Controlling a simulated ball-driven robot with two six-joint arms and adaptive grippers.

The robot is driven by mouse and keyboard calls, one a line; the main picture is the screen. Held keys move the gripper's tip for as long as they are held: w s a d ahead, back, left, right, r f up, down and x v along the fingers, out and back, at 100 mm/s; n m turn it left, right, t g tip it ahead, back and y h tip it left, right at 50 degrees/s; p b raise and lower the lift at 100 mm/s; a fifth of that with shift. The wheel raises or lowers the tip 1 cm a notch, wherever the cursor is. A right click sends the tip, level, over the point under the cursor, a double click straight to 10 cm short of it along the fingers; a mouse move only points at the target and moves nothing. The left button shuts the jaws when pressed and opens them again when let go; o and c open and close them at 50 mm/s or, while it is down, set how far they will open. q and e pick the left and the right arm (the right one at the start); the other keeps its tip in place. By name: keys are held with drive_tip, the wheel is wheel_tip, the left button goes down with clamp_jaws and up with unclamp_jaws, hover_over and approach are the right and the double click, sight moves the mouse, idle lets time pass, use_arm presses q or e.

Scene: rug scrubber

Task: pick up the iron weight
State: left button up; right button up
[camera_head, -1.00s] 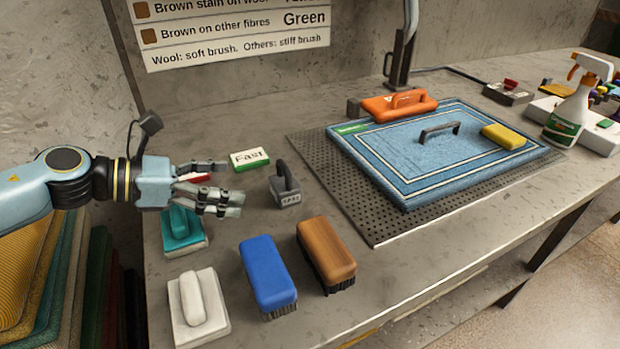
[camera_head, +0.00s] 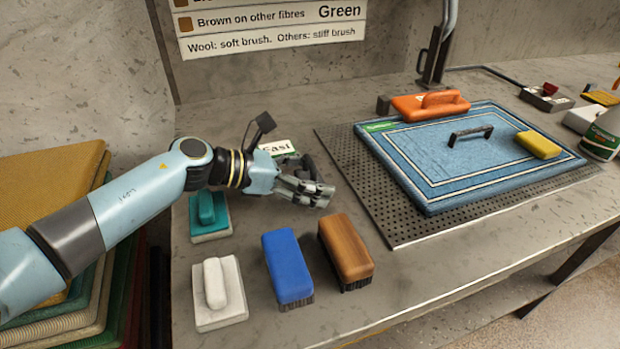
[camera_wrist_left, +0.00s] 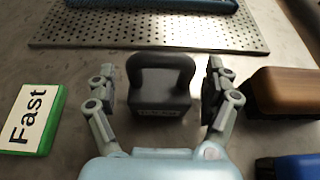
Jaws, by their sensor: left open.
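The iron weight (camera_wrist_left: 160,88) is a dark grey block with a loop handle and a small label on its front. In the left wrist view it stands upright on the table between the two fingers of my left gripper (camera_wrist_left: 159,95). The fingers are spread, with a visible gap on each side of the weight. In the head view my left gripper (camera_head: 318,188) reaches over the table from the left, and its hand hides most or all of the weight. My right gripper does not show.
A brown brush (camera_head: 345,248) and a blue brush (camera_head: 288,268) stand just in front of my gripper. A Fast label block (camera_wrist_left: 32,118) lies to the left in the wrist view. The perforated mat (camera_head: 400,232) with a blue rug (camera_head: 470,190) lies beyond, to the right.

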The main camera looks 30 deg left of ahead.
use_arm(q)
clamp_jaws()
drive_tip(key=shift+r, duration=0.1)
idle(0.5)
drive_tip(key=shift+r, duration=0.15)
